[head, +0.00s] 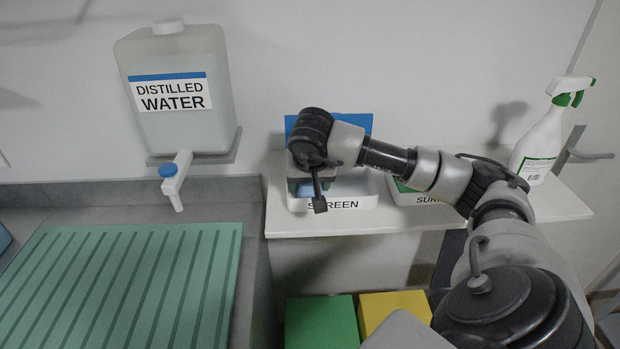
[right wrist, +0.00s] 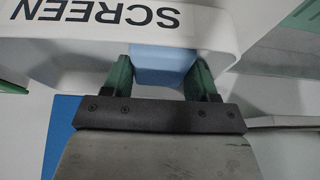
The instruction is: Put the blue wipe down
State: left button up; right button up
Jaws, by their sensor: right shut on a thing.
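The blue wipe (right wrist: 160,66) is between the two green fingers of my right gripper (right wrist: 162,78) in the right wrist view. The gripper is shut on it, inside or just over the white tray marked SCREEN (right wrist: 95,42). In the head view the right gripper (head: 305,188) is at that tray (head: 355,203) on the shelf, mostly hidden by my wrist. A bit of the blue wipe (head: 305,190) shows there below the gripper. I cannot tell whether the wipe touches the tray's bottom. My left gripper is not in view.
A second white tray (head: 407,197), its label partly hidden, stands to the right on the white shelf (head: 555,205). A spray bottle (head: 540,140) stands at the shelf's right. A blue panel (head: 358,122) stands behind the SCREEN tray. A distilled water tank (head: 180,95) hangs left above a green ribbed mat (head: 120,285). Green (head: 320,322) and yellow (head: 395,305) bins are below.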

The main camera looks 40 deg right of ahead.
aim_at(310, 185)
jog(key=o, duration=0.4)
jog(key=shift+f, duration=0.1)
jog(key=shift+c, duration=0.2)
jog(key=o, duration=0.5)
jog(key=shift+c, duration=0.2)
jog(key=b+v, duration=0.2)
jog(key=v, duration=0.3)
jog(key=shift+s+f, duration=0.1)
jog(key=v, duration=0.6)
jog(key=shift+f, duration=0.1)
